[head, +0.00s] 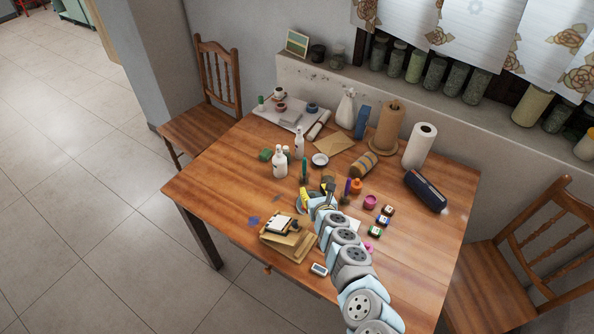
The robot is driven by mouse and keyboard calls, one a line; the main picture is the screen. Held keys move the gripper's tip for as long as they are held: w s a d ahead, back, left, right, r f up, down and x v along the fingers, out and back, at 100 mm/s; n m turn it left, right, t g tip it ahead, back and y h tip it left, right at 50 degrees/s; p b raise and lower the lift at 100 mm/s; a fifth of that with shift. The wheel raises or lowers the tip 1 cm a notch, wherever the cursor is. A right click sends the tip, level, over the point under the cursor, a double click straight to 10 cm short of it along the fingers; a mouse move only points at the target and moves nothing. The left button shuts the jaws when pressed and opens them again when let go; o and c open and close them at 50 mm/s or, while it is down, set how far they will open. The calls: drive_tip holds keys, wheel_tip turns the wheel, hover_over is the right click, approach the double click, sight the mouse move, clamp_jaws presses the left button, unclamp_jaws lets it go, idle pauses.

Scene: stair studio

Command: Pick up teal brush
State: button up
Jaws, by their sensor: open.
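My arm reaches from the lower right over the wooden table (225,185). My gripper (327,187) is low over the middle of the table, among small craft items, with its jaws open. I cannot clearly make out a teal brush. A slim dark green upright item (304,168) stands just beyond and left of my gripper, but it is too small to identify. Yellow (305,198) and purple (347,187) items are close on either side of my gripper. My arm hides part of the table beneath it.
White bottles (280,163), an orange bottle (356,186), a pink pot (370,202) and small ink pads crowd the middle. A stack of boards (285,241) lies left of my arm. A dark blue case (426,191) is right. The table's left end is mostly clear.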

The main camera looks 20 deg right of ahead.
sight(303, 169)
drive_tip(key=b+x, duration=0.5)
drive_tip(key=b, duration=0.1)
drive_tip(key=shift+s, duration=0.1)
drive_tip(key=shift+b+x, duration=0.95)
drive_tip(key=shift+x, duration=0.9)
drive_tip(key=shift+w+d+f+b, duration=0.1)
drive_tip(key=shift+w+f+b, duration=0.25)
drive_tip(key=shift+w, duration=0.25)
drive_tip(key=shift+b+x, duration=0.9)
drive_tip(key=shift+x, duration=0.2)
drive_tip(key=shift+w+d, duration=0.1)
